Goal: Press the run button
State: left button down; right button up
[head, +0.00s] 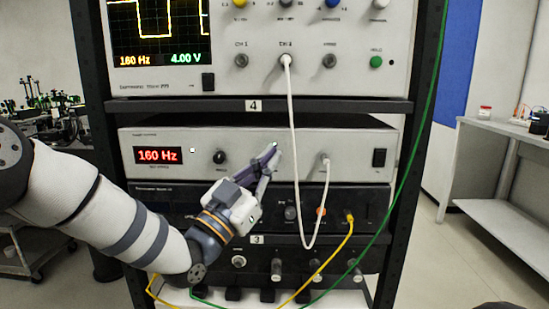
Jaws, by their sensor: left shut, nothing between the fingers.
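My left gripper (272,150) is shut and empty. Its fingertips are in front of the 160 Hz signal generator's face (300,139), between its black knob (220,157) and the socket with the white cable. I cannot tell whether they touch the panel. A small bright spot shows at the tips; the fingers may hide a control there. No label that I can read says run. A round green button (376,62) sits on the oscilloscope (260,85) above, well up and right of the fingertips. My right gripper is not in view.
A white cable (294,150) hangs from the oscilloscope, close right of the fingertips, and loops back to the generator. A dark unit (340,197) with a yellow cable (343,245) sits below. A green cable (420,130) runs along the black right rack post (428,60).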

pick_arm(q)
jog(key=shift+w, duration=0.35)
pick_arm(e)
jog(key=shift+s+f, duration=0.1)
pick_arm(q)
jog(key=shift+s, duration=0.45)
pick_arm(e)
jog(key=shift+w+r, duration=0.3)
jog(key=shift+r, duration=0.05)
pick_arm(q)
jog(key=s+p, duration=0.3)
jog(key=s, duration=0.3)
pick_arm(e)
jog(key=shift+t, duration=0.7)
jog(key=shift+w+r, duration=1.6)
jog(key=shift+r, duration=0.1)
